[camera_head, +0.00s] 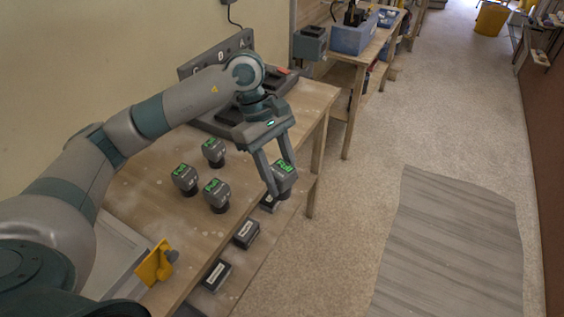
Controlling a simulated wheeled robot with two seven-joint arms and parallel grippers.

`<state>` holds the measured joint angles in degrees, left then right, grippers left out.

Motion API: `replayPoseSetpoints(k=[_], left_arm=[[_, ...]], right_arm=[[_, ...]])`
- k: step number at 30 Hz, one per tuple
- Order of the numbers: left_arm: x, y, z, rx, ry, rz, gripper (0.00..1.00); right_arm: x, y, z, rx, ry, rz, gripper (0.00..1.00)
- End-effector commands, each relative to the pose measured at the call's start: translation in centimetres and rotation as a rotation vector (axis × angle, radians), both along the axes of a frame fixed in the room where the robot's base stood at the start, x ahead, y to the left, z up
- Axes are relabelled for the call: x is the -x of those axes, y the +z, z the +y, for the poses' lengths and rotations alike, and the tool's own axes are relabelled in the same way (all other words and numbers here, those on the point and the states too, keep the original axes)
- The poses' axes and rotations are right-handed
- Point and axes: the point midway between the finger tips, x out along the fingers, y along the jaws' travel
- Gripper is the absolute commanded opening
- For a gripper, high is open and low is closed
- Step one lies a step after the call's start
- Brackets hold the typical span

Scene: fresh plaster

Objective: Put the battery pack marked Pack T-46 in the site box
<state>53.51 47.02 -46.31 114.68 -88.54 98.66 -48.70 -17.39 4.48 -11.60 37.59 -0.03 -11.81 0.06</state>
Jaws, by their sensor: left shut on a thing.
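My left gripper (268,177) is shut on a dark grey battery pack (284,184) with a green-lit top, held past the near table's right edge. The mark on this pack is too small to read. Three similar packs with green tops stand on the table to its left: one at the back (213,150), one at the left (185,179) and one nearer (216,194). Their marks are not clearly legible. A blue open box (352,40) with things in it stands on the far bench; I cannot tell whether it is the site box. My right gripper is out of view.
The wooden table (150,205) carries a dark charger-like rack (215,58) at the back and a yellow piece (153,265) in front. Labelled dark boxes (246,234) sit on a lower shelf. A grey sheet (450,245) lies on the floor at right; the aisle is otherwise clear.

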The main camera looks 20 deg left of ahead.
Motion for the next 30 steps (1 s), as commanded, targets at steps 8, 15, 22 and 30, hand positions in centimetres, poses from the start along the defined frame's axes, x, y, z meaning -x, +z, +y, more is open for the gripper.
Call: replayPoseSetpoints(k=[8,15,22,30], left_arm=[[2.3,0.9,-0.7,0.000,-0.579,-0.001,0.10],[4.2,1.4,-0.9,-0.001,-1.033,-0.002,0.10],[5.1,1.6,-0.9,0.001,-1.233,-0.003,0.10],[5.2,1.5,-0.9,0.001,-1.249,-0.003,0.10]], right_arm=[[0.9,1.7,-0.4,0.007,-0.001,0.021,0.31],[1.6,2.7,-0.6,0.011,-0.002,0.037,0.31],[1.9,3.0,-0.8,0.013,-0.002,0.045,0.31],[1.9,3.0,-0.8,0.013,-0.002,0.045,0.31]])
